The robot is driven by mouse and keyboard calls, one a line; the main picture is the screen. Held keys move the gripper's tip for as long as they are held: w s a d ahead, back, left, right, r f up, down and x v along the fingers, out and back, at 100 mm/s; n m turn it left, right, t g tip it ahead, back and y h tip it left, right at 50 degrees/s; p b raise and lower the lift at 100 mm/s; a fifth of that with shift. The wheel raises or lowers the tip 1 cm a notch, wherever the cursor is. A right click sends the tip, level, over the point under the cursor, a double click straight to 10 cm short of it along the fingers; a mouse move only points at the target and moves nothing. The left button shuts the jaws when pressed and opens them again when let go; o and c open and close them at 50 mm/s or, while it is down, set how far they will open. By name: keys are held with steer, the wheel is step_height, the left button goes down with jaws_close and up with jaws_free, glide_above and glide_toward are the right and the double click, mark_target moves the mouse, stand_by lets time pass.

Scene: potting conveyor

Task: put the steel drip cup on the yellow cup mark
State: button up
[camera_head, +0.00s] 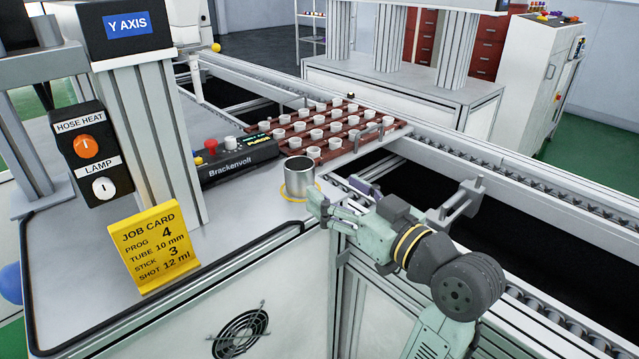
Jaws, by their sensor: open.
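The steel drip cup (298,176) stands upright on the grey machine top, near its right corner. The yellow cup mark (283,195) is a thin ring on that top, and the cup stands inside it. The ring shows in front of the cup's base and to its sides; its far part is hidden behind the cup. My gripper (322,207) is open and empty, at the cup's lower right. Its fingertips are close to the cup's right side; whether one touches the cup I cannot tell.
A red-brown tray (312,153) with several white cups lies behind the cup on the conveyor (460,165). A Brackenvolt control box (238,161) stands to the left. A yellow job card (156,247) stands front left. The machine top between card and cup is clear.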

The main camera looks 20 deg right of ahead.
steer(key=shift+v, duration=1.55)
